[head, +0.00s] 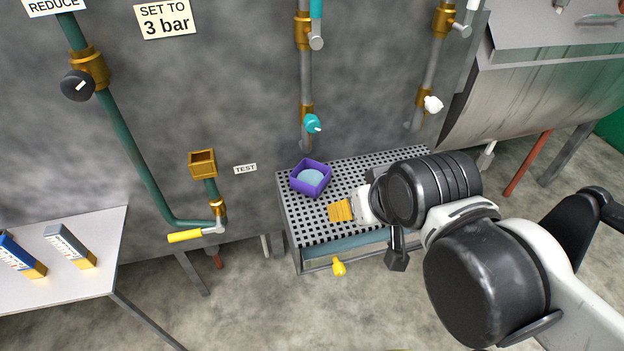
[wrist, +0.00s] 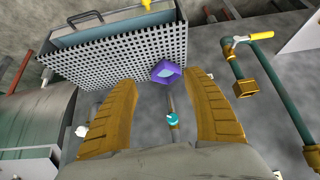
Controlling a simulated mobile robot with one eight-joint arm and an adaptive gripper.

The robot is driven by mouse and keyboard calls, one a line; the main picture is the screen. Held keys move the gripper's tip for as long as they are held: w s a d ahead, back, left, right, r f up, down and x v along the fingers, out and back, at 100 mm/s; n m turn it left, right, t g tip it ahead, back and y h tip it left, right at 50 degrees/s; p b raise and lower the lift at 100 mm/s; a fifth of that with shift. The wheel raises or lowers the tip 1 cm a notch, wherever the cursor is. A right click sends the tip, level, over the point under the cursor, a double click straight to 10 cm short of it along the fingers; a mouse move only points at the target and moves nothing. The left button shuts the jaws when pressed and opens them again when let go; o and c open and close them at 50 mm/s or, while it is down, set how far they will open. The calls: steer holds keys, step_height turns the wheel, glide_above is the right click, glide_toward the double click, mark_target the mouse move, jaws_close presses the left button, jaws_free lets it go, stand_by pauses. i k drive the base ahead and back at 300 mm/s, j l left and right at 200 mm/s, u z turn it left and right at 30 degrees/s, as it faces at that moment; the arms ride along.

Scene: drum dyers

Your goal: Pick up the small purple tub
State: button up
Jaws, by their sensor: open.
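The small purple tub (head: 322,188) is an open square tub with pale blue in its bottom. It stands upright on the left back part of a perforated metal grate (head: 365,168). My gripper (head: 340,210) is in front and to the right of the tub in the head view, with its yellow fingers pointing left. In the wrist view the fingers of my gripper (wrist: 160,80) are spread wide and empty. The purple tub (wrist: 158,67) shows beyond and between the fingertips, apart from both.
A teal-handled tap (head: 312,123) is on a pipe above the grate's back edge. A brass box-topped pipe (head: 203,164) with a yellow lever (head: 186,236) stands left of the grate. A yellow tap (head: 339,267) sticks out at the front. The grate's left front is bare.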

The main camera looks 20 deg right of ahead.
mark_target(310, 177)
steer(key=l+u, duration=1.15)
steer(key=k+j, duration=0.05)
steer(key=j, duration=0.05)
